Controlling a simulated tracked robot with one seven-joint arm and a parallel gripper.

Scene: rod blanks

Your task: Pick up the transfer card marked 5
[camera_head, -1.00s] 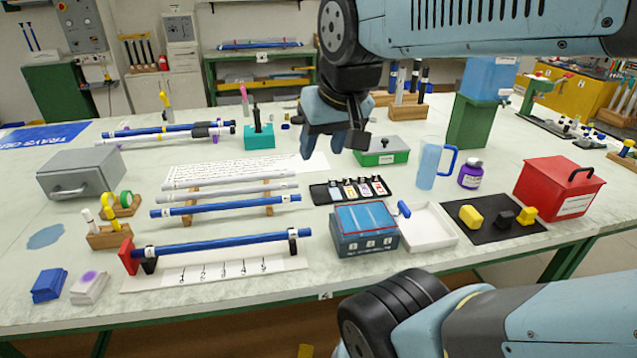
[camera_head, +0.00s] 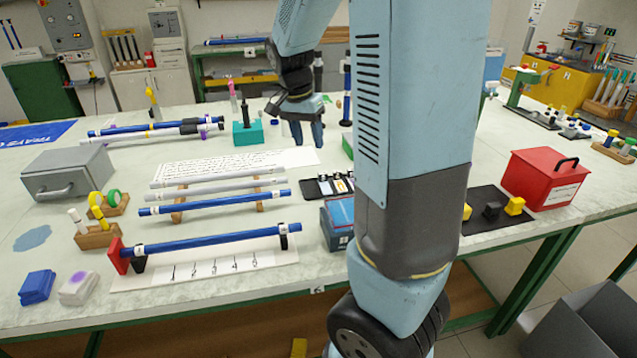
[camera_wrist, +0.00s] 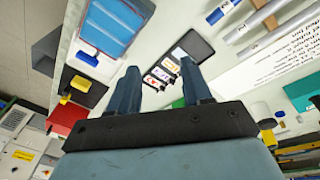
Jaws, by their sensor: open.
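A black card tray (camera_head: 313,189) lies on the table right of the white rods, holding small white-faced cards (camera_head: 338,186). My arm covers its right part in the head view. The tray (camera_wrist: 199,45) and its cards (camera_wrist: 170,65) also show in the wrist view, beyond and between my fingertips. The marks on the cards are too small to read, so I cannot tell which is 5. My gripper (camera_head: 308,134) is open and empty, pointing down above the table behind the tray. Its two fingers (camera_wrist: 160,84) are apart in the wrist view, touching no card.
A blue-lidded box (camera_head: 338,226) stands in front of the tray, partly hidden by my arm. Blue rods (camera_head: 215,202) rest on supports to the left. A teal block (camera_head: 248,133) with a black post stands behind. A red box (camera_head: 545,180) is at the right.

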